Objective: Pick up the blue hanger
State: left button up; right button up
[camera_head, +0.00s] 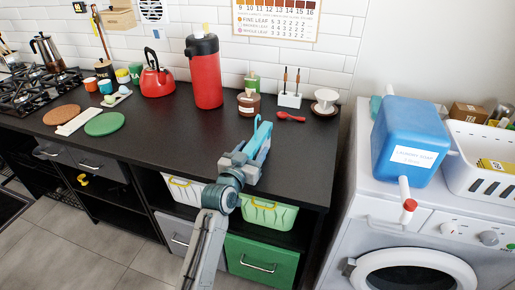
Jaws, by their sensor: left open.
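The blue hanger (262,131) shows as a thin light-blue piece near the front edge of the black counter, right at my left gripper. My left gripper (260,142) is open, with its fingers around or beside the hanger; I cannot tell whether they touch it. The gripper and wrist hide the lower part of the hanger. My right gripper is not in view.
The counter (170,135) left of the gripper is clear. A blue soap container (408,140) stands on the washing machine at right.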

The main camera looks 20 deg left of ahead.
pick_arm(q)
jog(key=c, duration=1.1)
